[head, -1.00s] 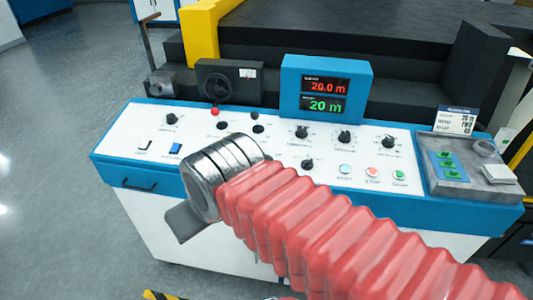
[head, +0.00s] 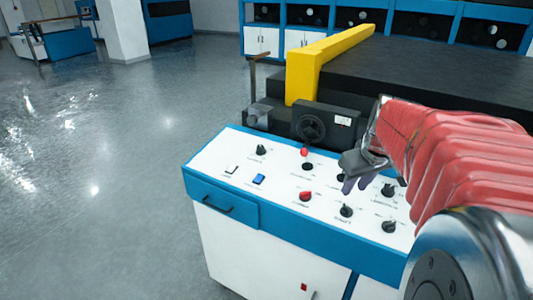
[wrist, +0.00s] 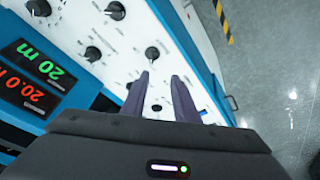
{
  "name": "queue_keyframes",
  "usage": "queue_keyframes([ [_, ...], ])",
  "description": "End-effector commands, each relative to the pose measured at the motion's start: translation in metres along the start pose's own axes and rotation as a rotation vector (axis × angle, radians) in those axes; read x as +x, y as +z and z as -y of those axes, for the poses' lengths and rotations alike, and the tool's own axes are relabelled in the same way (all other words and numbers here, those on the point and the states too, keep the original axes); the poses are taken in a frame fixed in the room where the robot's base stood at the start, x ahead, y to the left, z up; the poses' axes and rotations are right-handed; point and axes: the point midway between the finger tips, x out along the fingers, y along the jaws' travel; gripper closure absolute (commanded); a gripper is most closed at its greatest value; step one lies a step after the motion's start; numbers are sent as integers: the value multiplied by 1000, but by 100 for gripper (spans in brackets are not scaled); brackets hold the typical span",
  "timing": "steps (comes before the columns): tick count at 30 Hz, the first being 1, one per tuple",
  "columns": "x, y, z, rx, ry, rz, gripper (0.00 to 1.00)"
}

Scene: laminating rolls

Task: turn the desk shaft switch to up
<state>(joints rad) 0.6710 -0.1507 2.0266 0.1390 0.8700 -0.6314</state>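The control desk (head: 225,235) has a white sloped top with several small switches and knobs. Labels are too small to read, so I cannot tell which one is the shaft switch. Black knobs (head: 261,149) and (head: 346,210), and a red knob (head: 305,196), show in the head view. My gripper (head: 355,183) hangs above the panel's back middle, its fingers apart and empty. In the wrist view my gripper (wrist: 163,78) is open, with a black knob (wrist: 152,53) just beyond the fingertips. A small dark round part (wrist: 156,108) shows between the fingers.
A white rocker (head: 232,170) and blue rocker (head: 258,179) sit at the panel's left. A black box with a handwheel (head: 311,128) stands behind the desk, near a yellow guard (head: 310,70). The display (wrist: 40,70) shows in the wrist view. Floor at left is clear.

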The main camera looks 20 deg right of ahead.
Motion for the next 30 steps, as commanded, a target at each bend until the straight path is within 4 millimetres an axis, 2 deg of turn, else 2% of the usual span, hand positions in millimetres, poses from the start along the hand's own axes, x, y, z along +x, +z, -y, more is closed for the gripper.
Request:
queue_keyframes([
  [1, 3, 0, -11, 5, 4, 3, 73],
  [4, 6, 0, -20, 5, 7, 6, 73],
  [14, 6, 0, -21, 3, 7, 6, 73],
  [19, 12, 0, -20, 3, 6, 7, 73],
  [23, 26, 0, -20, 3, 5, 8, 73],
  [30, 62, 1, -20, 3, 5, 9, 73],
])
